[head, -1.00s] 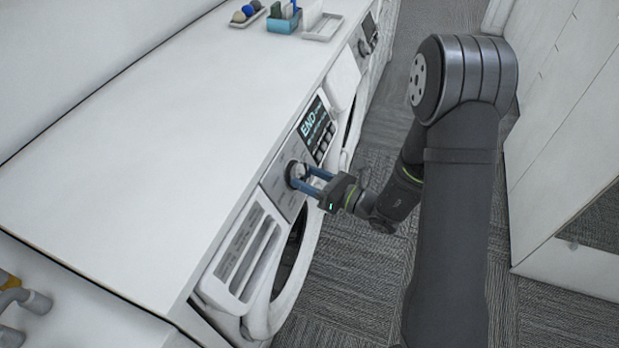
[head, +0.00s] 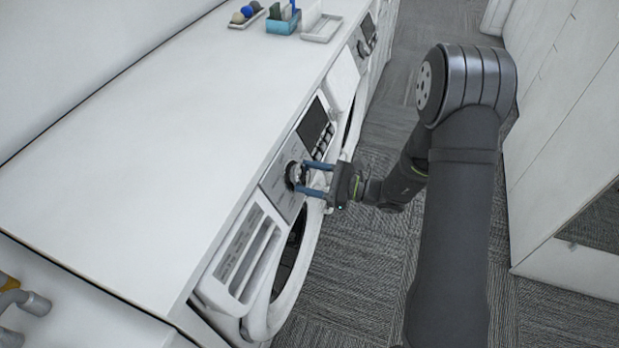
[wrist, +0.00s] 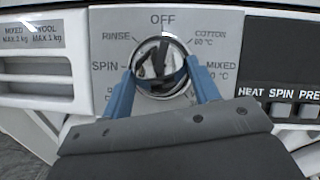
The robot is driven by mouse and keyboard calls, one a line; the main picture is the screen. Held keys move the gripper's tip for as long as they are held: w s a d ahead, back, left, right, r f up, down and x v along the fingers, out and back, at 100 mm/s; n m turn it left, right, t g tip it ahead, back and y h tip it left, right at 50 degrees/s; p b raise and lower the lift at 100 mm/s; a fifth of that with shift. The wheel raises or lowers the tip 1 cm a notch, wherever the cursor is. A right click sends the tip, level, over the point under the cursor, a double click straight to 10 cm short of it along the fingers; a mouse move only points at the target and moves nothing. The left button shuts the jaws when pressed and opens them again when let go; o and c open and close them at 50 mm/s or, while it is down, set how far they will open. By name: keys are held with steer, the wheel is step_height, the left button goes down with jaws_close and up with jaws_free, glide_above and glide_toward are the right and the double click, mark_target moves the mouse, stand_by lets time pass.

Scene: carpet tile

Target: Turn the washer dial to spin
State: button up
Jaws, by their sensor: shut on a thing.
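The washer dial (head: 292,174) is a round, shiny chrome knob on the front panel of the near washer. In the wrist view the dial (wrist: 160,66) has OFF printed above it, RINSE at upper left, SPIN (wrist: 104,66) at left, COTTON at upper right and MIXED at right. My gripper (head: 300,177) is shut on the dial, with one blue finger on either side of it; the fingers also show in the wrist view (wrist: 162,80). Reflections and dark patches on the knob hide which label it points to. The washer's display (head: 313,122) is dark.
Several buttons (head: 324,142) sit beside the display. A detergent drawer (head: 240,260) and round door are below and left of the dial. A white countertop (head: 150,180) covers the machines, with a blue caddy (head: 283,22) at its far end. Carpeted floor lies to the right.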

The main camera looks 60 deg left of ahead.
steer(key=n+h, duration=0.1)
steer(key=n, duration=0.2)
steer(key=n+g+h, duration=0.1)
steer(key=n+h, duration=0.1)
steer(key=n, duration=0.1)
steer(key=shift+w+a+r, duration=0.1)
steer(key=shift+w+a, duration=0.05)
steer(key=shift+a, duration=0.05)
steer(key=n+h, duration=0.1)
steer(key=n, duration=0.1)
steer(key=n+h, duration=0.1)
steer(key=n, duration=0.1)
steer(key=n+h, duration=0.1)
steer(key=n, duration=0.1)
steer(key=shift+a+r+n, duration=0.2)
steer(key=shift+r+n, duration=0.05)
steer(key=shift+n, duration=0.05)
steer(key=n+h, duration=0.1)
steer(key=n, duration=0.1)
steer(key=n+t+h, duration=0.1)
steer(key=n, duration=0.2)
steer(key=shift+a+r+n+t+h, duration=0.15)
steer(key=shift+r+n+t+h, duration=0.15)
steer(key=shift+t+h, duration=0.1)
steer(key=shift+r+n+t+h, duration=0.15)
steer(key=shift+n+t, duration=0.35)
steer(key=shift+n, duration=0.55)
steer(key=shift+n+t+h, duration=0.15)
steer(key=shift+n+t, duration=0.35)
steer(key=shift+n, duration=0.55)
